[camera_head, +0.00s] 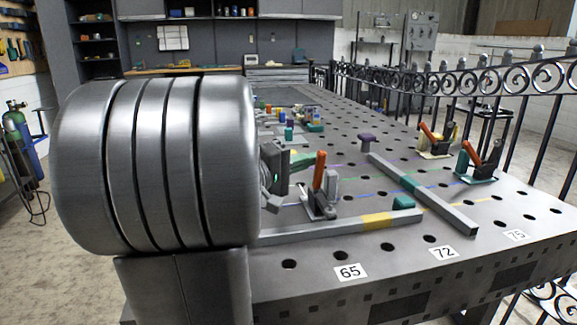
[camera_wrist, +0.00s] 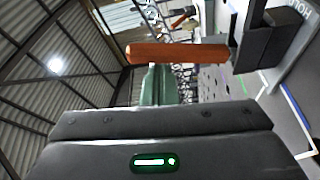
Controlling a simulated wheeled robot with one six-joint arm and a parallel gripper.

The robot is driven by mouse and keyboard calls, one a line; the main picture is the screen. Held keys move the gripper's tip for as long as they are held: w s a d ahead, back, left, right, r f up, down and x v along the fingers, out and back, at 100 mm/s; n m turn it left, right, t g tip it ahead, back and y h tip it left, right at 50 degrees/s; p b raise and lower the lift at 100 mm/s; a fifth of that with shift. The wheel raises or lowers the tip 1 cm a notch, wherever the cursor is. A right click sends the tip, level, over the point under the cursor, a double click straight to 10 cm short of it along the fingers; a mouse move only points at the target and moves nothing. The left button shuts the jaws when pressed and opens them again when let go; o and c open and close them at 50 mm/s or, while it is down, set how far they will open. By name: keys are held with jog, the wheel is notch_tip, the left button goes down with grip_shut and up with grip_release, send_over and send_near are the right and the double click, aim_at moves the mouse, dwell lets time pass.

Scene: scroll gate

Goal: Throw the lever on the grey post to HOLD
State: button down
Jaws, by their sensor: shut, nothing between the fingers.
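The lever's orange handle (camera_head: 319,171) stands nearly upright on its grey post (camera_head: 330,187) near the table's left part. In the wrist view the handle (camera_wrist: 178,54) lies across the picture, joined to the dark grey pivot (camera_wrist: 262,38). A white plate (camera_wrist: 298,14) beside it shows part of a word, "HOL". My gripper (camera_head: 303,157) is just left of the handle in the head view, partly hidden behind my arm. In the wrist view its green fingers (camera_wrist: 152,72) are together, with tips close to the handle. I cannot tell whether they touch it.
Two other orange-handled levers stand to the right, on a yellow base (camera_head: 434,150) and a teal base (camera_head: 477,176). Grey bars (camera_head: 345,229) and (camera_head: 430,195) lie on the perforated table. A purple-topped knob (camera_head: 366,138) stands behind. Black railing (camera_head: 480,85) runs along the back.

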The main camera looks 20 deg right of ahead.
jog(key=p+v, duration=0.1)
jog(key=v, duration=1.2)
jog(key=shift+a, duration=0.3)
jog(key=b+x, duration=0.1)
jog(key=x, duration=1.2)
jog(key=shift+d, duration=0.4)
